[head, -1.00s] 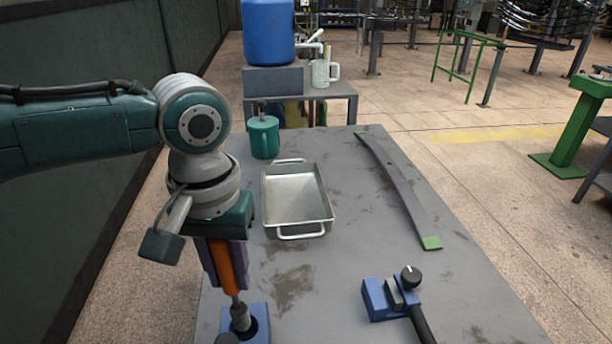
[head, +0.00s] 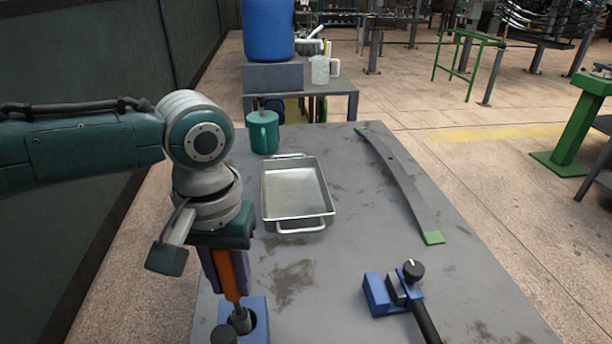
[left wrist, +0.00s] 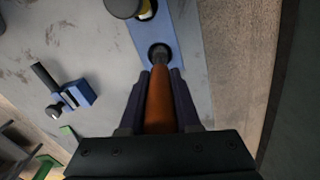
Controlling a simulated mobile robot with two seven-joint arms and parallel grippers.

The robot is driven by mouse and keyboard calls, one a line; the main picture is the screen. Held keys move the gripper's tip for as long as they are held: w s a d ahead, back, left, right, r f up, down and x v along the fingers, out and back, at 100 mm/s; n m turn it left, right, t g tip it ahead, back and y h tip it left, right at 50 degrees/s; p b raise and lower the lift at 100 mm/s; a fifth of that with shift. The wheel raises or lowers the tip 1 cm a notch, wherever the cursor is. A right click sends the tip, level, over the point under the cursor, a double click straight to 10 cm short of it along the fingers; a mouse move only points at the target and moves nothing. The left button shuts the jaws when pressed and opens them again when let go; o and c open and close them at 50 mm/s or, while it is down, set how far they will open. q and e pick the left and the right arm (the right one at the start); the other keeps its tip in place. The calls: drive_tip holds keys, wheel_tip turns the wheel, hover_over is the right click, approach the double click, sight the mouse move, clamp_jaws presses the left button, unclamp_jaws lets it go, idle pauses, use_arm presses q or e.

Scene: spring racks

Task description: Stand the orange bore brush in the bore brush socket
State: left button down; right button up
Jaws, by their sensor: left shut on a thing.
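My left gripper (head: 228,278) is shut on the orange handle of the bore brush (head: 231,272), with purple-grey fingers on either side. The brush points down and leans slightly in the head view. Its dark grey brush end sits at the dark round hole of a blue socket block (head: 259,306) at the table's near left. In the left wrist view the brush (left wrist: 158,105) lines up with the hole in the blue block (left wrist: 143,38), its end at or inside the opening. How deep it sits I cannot tell. My right gripper is not in view.
A dark round-topped item (head: 224,335) stands in the same block, close to the brush. A blue fixture with a black handle (head: 424,322) and a long curved grey strip (head: 400,183) lie right.

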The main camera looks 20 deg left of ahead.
use_arm(q)
drive_tip(key=shift+f, duration=0.4)
drive_tip(key=shift+f+b, duration=1.05)
drive_tip(key=shift+f, duration=0.2)
drive_tip(key=c, duration=0.5)
unclamp_jaws()
drive_tip(key=shift+c, duration=0.2)
